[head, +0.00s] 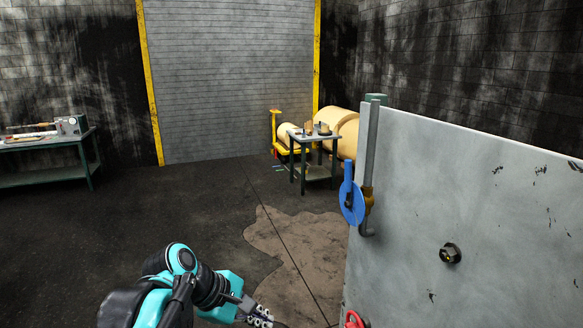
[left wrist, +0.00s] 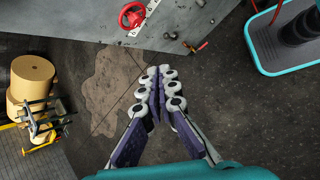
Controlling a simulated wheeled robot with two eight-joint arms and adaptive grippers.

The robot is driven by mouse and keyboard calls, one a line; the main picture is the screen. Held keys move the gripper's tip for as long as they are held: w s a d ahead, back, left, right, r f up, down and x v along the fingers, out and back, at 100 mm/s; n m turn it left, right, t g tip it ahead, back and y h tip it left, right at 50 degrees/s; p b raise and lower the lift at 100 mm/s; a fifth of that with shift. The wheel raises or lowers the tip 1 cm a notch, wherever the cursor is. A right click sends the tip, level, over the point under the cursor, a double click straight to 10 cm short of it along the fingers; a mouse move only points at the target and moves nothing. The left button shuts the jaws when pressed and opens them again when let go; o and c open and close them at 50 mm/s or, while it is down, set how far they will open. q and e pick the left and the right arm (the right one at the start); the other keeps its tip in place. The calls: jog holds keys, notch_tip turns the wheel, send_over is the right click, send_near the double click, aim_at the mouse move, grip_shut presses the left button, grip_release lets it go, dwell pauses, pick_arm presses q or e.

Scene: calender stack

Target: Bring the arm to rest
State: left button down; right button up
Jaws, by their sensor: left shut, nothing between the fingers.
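My left arm comes in at the bottom of the head view, teal and black. My left gripper (head: 262,318) shows there only in part, at the bottom edge. In the left wrist view my left gripper (left wrist: 153,75) is shut, with its two fingers together and nothing between them. It hangs over the dark floor and a brownish patch, apart from any object. My right gripper is not in view.
A large grey panel (head: 490,200) with a blue handle (head: 351,196) stands close on the right. A red wheel (left wrist: 132,15) is on the grey unit. A small table (head: 313,140) and a workbench (head: 45,142) stand farther back. The floor at left is clear.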

pick_arm(q)
jog(key=s+a+f+m+t+y+b, duration=0.1)
jog(key=s+a+f+m+y+b, duration=0.1)
jog(key=f, duration=0.7)
jog(key=s+a+f+m+t+y+b, duration=0.1)
jog(key=s+a+f+m+y+b, duration=0.1)
jog(key=s+a+f+m+b, duration=0.3)
jog(key=s+a+f+m+t+y+b, duration=0.1)
jog(key=s+a+f+m+b, duration=0.3)
jog(key=f, duration=0.9)
jog(key=a+m+y+b, duration=0.1)
jog(key=m, duration=0.2)
jog(key=shift+s+f+m+t, duration=0.15)
jog(key=shift+f+m+t, duration=0.15)
jog(key=shift+f, duration=0.05)
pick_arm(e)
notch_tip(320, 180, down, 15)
pick_arm(q)
jog(key=shift+d, duration=0.1)
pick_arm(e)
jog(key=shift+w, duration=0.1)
